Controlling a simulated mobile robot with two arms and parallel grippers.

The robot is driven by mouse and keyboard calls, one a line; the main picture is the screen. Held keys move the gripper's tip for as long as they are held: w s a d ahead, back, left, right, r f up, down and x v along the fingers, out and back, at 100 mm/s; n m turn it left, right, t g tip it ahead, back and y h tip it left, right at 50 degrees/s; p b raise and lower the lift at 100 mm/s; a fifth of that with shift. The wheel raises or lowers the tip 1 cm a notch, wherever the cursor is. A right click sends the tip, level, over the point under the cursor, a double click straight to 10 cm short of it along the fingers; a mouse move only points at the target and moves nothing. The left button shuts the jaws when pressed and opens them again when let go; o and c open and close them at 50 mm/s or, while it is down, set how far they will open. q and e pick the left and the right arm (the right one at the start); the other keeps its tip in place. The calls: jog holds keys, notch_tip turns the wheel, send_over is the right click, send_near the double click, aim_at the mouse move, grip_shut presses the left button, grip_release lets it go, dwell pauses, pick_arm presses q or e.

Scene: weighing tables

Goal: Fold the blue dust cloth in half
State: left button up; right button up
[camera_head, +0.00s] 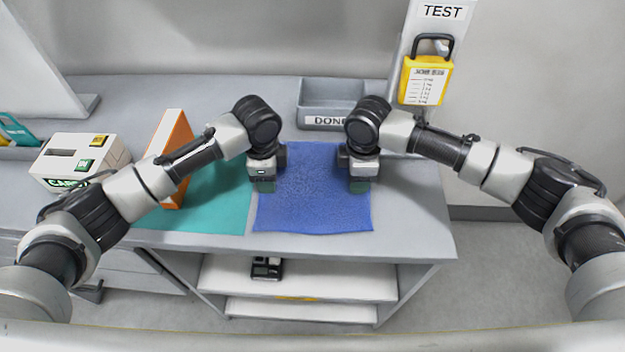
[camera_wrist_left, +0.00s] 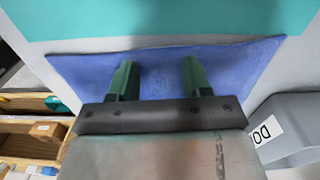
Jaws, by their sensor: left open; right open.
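The blue dust cloth (camera_head: 313,205) lies spread out flat on the grey table, its front edge near the table's front edge. In the left wrist view the cloth (camera_wrist_left: 240,65) stretches beneath the fingers. My left gripper (camera_head: 265,186) is over the cloth's left side, open, with nothing seen between its green fingertips (camera_wrist_left: 159,75). My right gripper (camera_head: 360,186) is over the cloth's right side and is open. The grippers and forearms hide parts of the cloth's side edges. I cannot tell whether the fingertips touch the cloth.
A teal mat (camera_head: 215,212) lies left of the cloth. A grey bin (camera_head: 315,115) labelled DONE stands behind it. An orange-and-white upright object (camera_head: 177,140) and a white box (camera_head: 75,160) stand at the left. A yellow padlock-shaped tag (camera_head: 424,82) hangs at the back right.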

pick_arm(q)
jog(key=shift+s, duration=0.1)
pick_arm(e)
jog(key=shift+s, duration=0.1)
pick_arm(q)
jog(key=shift+f, duration=0.1)
pick_arm(e)
jog(key=shift+f, duration=0.1)
pick_arm(q)
jog(key=shift+f, duration=0.1)
grip_shut()
pick_arm(e)
grip_shut()
dwell(0.4)
